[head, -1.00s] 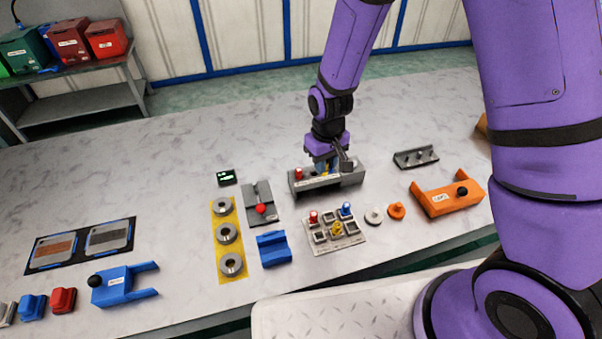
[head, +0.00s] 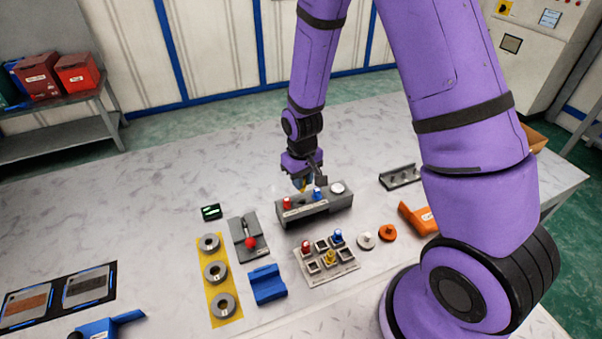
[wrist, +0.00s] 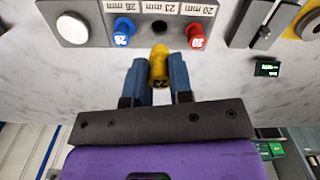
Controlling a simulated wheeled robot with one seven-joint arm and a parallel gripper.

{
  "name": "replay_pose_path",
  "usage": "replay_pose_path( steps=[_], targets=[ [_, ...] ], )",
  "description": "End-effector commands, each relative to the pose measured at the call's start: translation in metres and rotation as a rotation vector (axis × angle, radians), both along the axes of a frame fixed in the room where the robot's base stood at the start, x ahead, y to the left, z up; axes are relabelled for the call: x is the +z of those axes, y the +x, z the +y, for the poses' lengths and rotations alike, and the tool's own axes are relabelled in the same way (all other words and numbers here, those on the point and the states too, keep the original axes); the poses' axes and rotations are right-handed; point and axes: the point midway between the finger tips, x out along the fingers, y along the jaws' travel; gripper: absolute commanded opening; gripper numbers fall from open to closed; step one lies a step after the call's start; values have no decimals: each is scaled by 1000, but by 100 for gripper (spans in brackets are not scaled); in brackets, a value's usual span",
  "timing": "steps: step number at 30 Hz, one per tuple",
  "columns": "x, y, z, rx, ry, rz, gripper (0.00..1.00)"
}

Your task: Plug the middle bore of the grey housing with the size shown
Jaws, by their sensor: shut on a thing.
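The grey housing (head: 313,211) stands on the table and also shows upside down at the top of the wrist view (wrist: 178,36). A red plug (head: 287,203) sits in one bore and a blue plug (head: 317,193) in another. Between them the middle bore (wrist: 159,27) looks dark and empty in the wrist view. My gripper (wrist: 159,80) is shut on a yellow plug (wrist: 159,63), held apart from the housing on its far side. The plug's number is hard to read. A small black display (head: 211,212) with green text stands left; its text is too small to read.
A plug tray (head: 344,267) in front of the housing holds red, blue and yellow plugs. A grey fixture with a red knob (head: 250,243), ring parts on a yellow strip (head: 232,317) and a blue block (head: 267,284) lie left. White and orange discs (head: 387,232) lie right.

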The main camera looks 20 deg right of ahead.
Motion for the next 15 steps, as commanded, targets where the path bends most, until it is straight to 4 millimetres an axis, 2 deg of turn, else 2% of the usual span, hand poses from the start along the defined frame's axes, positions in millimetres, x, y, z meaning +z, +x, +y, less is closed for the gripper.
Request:
replay_pose_path(
  steps=[7,15],
  targets=[
    [-22,0,0,0,0,1,0],
    [-37,0,0,0,0,0,0]
  ],
)
